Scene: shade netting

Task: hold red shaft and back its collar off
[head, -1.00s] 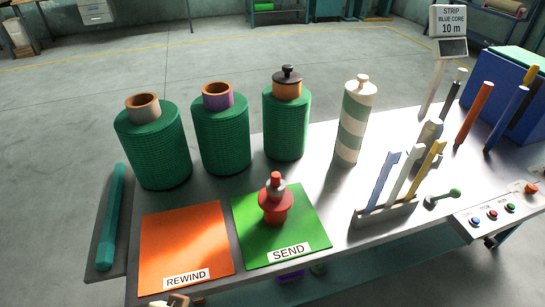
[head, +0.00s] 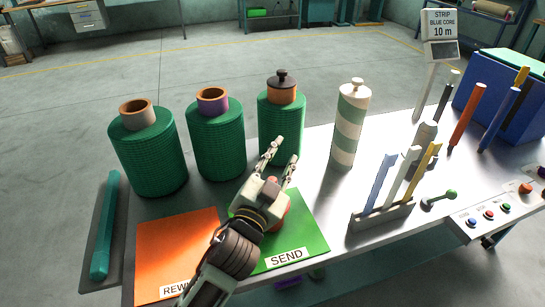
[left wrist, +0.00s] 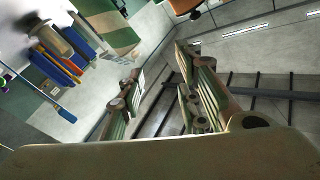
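The red shaft piece (head: 284,213), with a wide red flange, is on the green SEND mat (head: 312,232). My left gripper (head: 286,150) is in front of and over it in the head view, hiding most of it; its grey collar cannot be made out now. The gripper's two fingers are spread apart with nothing seen between them. They also show apart in the left wrist view (left wrist: 155,75), where I cannot make out the red shaft. Whether the gripper touches the red piece cannot be told. My right gripper is not in view.
Several green mesh rolls (head: 148,160) stand along the back of the table, with a white-and-green striped cylinder (head: 349,125) beside them. An orange REWIND mat (head: 175,245) lies left. A rack (head: 382,217) of upright coloured strips and a button panel (head: 490,215) are at right.

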